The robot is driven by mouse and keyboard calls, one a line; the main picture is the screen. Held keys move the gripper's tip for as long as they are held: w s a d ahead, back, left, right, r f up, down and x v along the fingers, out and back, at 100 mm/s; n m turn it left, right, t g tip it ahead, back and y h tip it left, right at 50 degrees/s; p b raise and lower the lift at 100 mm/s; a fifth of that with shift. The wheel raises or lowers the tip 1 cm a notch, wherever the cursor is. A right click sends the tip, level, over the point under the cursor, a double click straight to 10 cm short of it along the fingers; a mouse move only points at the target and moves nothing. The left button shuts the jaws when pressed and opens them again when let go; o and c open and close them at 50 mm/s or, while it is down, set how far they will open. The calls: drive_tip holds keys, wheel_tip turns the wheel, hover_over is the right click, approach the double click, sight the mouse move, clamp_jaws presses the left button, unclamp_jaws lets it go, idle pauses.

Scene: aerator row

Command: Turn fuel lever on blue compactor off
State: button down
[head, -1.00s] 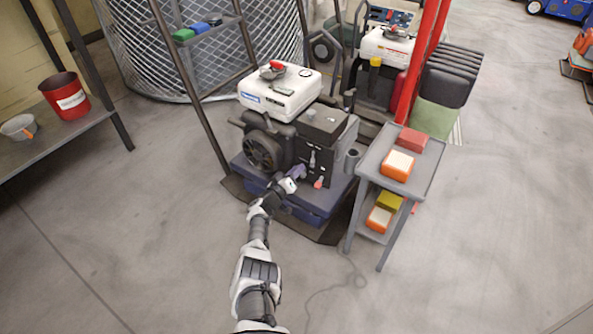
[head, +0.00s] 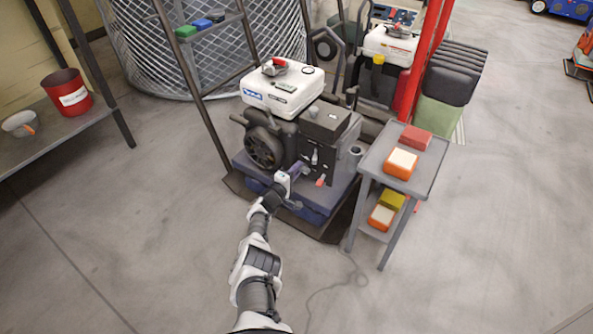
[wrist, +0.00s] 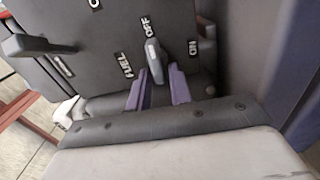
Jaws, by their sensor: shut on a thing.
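The compactor (head: 333,123) has a black body, a white tank and a dark blue base (head: 316,200). In the wrist view its dark panel (wrist: 105,40) carries the labels FUEL, OFF and ON. The grey fuel lever (wrist: 153,54) has its narrow end at the OFF label, with ON away to the right. My gripper (wrist: 160,84) has its two purple fingers either side of the lever's lower end and is shut on it. In the head view my gripper (head: 297,171) is at the compactor's front, low down; the held lever cannot be made out there.
A silver lever (head: 314,157) and a red-tipped lever (head: 321,181) sit right of my gripper. A dark handle (wrist: 38,46) juts out at the left in the wrist view. A grey cart (head: 433,170) with boxes stands close right.

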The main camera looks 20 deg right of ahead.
drive_tip(key=shift+s+d+f, duration=0.15)
idle(0.5)
drive_tip(key=c, duration=1.5)
unclamp_jaws()
drive_tip(key=shift+o, duration=0.2)
drive_tip(key=shift+n, duration=0.3)
drive_tip(key=shift+s+a+p, duration=0.1)
drive_tip(key=shift+a+p, duration=0.2)
drive_tip(key=p+v, duration=0.8)
drive_tip(key=v, duration=0.5)
drive_tip(key=shift+s, duration=0.15)
